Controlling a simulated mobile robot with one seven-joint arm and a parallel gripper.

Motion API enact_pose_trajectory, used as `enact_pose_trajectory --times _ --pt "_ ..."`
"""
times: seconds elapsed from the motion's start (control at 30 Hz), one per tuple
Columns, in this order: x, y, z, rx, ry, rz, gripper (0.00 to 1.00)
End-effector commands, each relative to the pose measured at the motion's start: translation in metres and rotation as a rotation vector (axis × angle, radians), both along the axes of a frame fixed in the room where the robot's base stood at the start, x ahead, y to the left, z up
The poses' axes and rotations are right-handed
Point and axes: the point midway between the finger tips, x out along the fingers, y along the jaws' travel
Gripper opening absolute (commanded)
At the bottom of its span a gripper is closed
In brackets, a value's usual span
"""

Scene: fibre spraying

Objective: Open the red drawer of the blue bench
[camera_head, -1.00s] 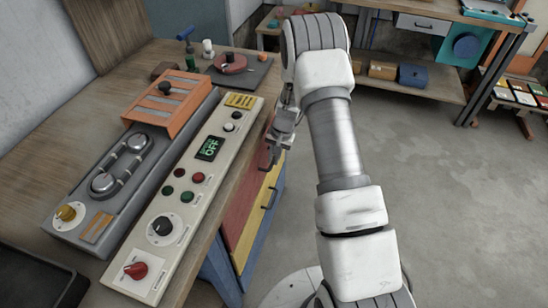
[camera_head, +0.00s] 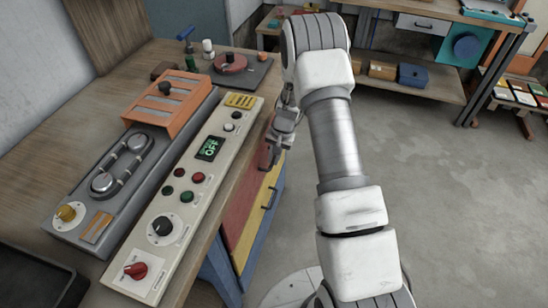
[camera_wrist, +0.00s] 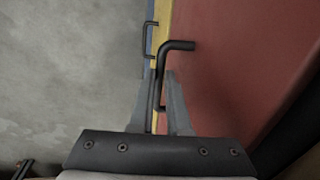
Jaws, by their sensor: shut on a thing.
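The red drawer (camera_head: 240,205) is in the front of the blue bench (camera_head: 222,272), under the worktop edge in the head view. Its red front (camera_wrist: 240,60) fills the right of the wrist view. A black bar handle (camera_wrist: 178,46) stands out from that front. My gripper (camera_wrist: 160,98) is shut on this handle, with one finger on each side of it. In the head view my gripper (camera_head: 271,155) is beside the bench front, partly hidden by my arm. Any gap at the drawer is hidden or too small to tell.
A yellow front (camera_head: 250,230) with its own black handle (camera_head: 269,198) is next to the red one. A control panel (camera_head: 190,190) and an orange rack (camera_head: 165,105) sit on the worktop. Grey floor (camera_head: 430,190) is free to the right.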

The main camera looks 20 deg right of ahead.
Motion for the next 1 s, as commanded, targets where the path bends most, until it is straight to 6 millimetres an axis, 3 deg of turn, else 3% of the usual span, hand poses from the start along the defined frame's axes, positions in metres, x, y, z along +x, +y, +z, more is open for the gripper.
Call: enact_pose_trajectory --times 0.27,0.47,0.67,1.0 --pt "-0.001 -0.002 0.000 0.000 0.000 -0.001 0.00" --pt "-0.011 -0.019 0.000 0.000 0.001 -0.004 0.00" --pt "-0.035 -0.055 -0.002 0.000 0.002 -0.008 0.00" --pt "-0.086 -0.134 -0.002 0.000 0.000 -0.008 0.00"
